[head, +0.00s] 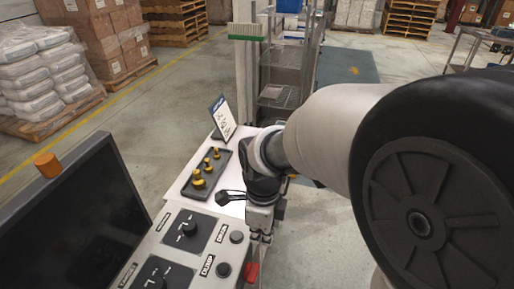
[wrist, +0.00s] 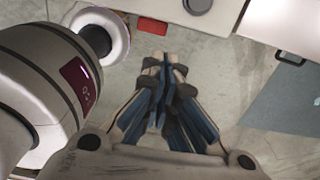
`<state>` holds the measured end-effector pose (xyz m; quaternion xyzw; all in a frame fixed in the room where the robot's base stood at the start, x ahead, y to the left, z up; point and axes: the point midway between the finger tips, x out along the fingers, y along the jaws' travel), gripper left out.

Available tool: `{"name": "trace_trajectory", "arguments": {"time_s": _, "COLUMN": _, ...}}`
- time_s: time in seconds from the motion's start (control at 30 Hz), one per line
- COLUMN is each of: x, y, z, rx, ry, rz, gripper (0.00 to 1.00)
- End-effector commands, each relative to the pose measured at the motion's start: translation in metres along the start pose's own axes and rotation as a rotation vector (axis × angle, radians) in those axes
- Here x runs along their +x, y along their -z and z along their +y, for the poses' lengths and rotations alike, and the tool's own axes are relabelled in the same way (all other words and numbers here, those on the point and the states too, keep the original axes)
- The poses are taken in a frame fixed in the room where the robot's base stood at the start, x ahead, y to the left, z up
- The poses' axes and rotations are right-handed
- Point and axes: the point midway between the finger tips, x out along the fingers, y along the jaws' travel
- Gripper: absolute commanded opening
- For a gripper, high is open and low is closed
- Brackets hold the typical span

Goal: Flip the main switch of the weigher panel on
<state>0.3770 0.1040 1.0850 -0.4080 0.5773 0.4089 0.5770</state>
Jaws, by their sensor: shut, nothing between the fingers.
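The weigher panel (head: 172,245) is a pale sloped console at the lower left of the head view. My gripper (head: 262,238) is shut and empty beside the panel's right edge, pointing down. Its fingertips (wrist: 165,62) show below the red part in the wrist view.
A dark screen (head: 75,225) with an orange lamp (head: 47,165) stands left of the panel. Behind the panel are a tray of brass weights (head: 207,172), a tilted card (head: 222,117) and a wire rack (head: 287,80). Floor right of the panel is clear.

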Motion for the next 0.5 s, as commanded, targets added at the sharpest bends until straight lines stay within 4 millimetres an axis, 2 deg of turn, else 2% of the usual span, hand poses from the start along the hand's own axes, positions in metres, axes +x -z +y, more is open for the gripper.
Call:
{"name": "trace_trajectory", "arguments": {"time_s": 0.37, "x": 0.001, "y": -0.001, "z": 0.0, "rx": 0.01, "ry": -0.001, "rz": 0.001, "gripper": 0.0}}
{"name": "trace_trajectory", "arguments": {"time_s": 0.5, "x": 0.011, "y": 0.0, "z": 0.0, "rx": 0.01, "ry": -0.004, "rz": 0.003, "gripper": 0.0}}
